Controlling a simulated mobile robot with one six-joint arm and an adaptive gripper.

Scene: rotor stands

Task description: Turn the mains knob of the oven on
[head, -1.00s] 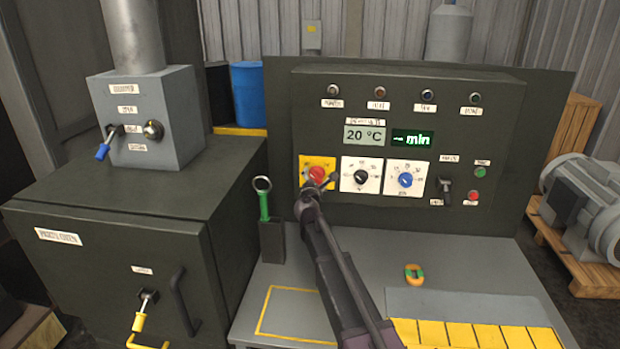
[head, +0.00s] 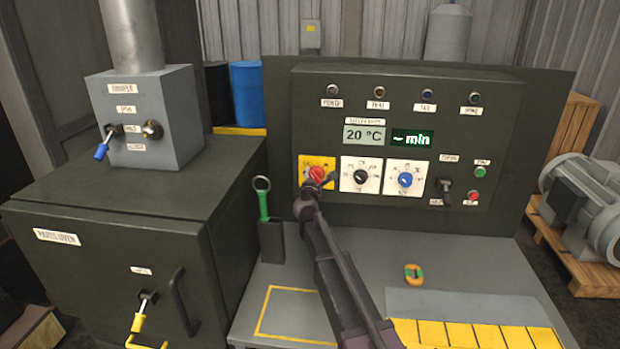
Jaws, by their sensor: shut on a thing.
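The mains knob (head: 317,173) is red and sits on a yellow plate (head: 305,163) at the left of the oven's control panel (head: 450,125). My gripper (head: 318,182) is at the knob, shut on it, with my arm reaching up from the lower right. The gripper hides the lower part of the knob and plate. The displays read 20 °C (head: 364,135) and "– min" (head: 411,139). The indicator lamps in the top row, such as the power lamp (head: 333,91), look dark.
A black knob (head: 361,177) and a blue knob (head: 405,180) sit close to the right on white plates. A black lever (head: 445,188) and green and red buttons are further right. A holder (head: 271,242) with a green-handled tool stands at lower left.

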